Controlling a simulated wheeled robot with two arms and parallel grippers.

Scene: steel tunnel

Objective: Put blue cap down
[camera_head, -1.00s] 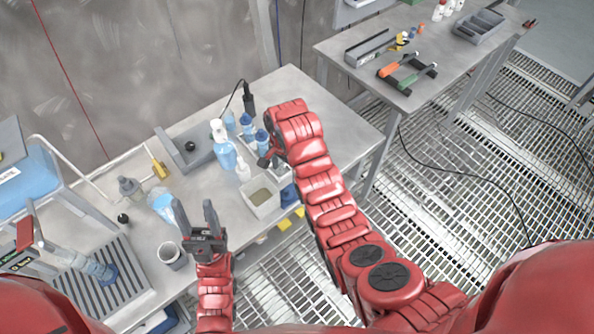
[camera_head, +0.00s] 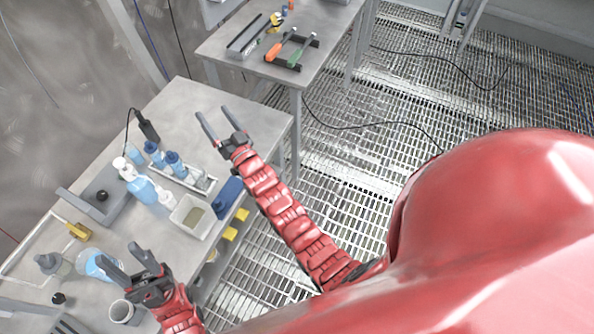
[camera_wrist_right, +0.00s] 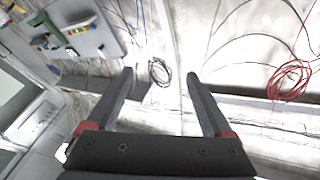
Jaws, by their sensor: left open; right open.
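I cannot make out a loose blue cap. Two small bottles with blue caps, a left one (camera_head: 152,148) and a right one (camera_head: 173,160), stand near a white tray (camera_head: 198,180) on the near bench in the head view. My right gripper (camera_head: 211,111) is open and empty, over the bench's back right part, apart from the bottles. The right wrist view shows its two fingers (camera_wrist_right: 158,72) spread with nothing between them. My left gripper (camera_head: 120,257) is open over the bench's front left, beside a clear bottle with blue liquid (camera_head: 90,263).
A white square container (camera_head: 190,215), a blue object (camera_head: 227,197), a spray bottle (camera_head: 140,185) and a grey cup (camera_head: 122,311) crowd the near bench. Its back right top is clear. A second bench (camera_head: 235,75) holds tools. A grated floor (camera_head: 350,190) lies right.

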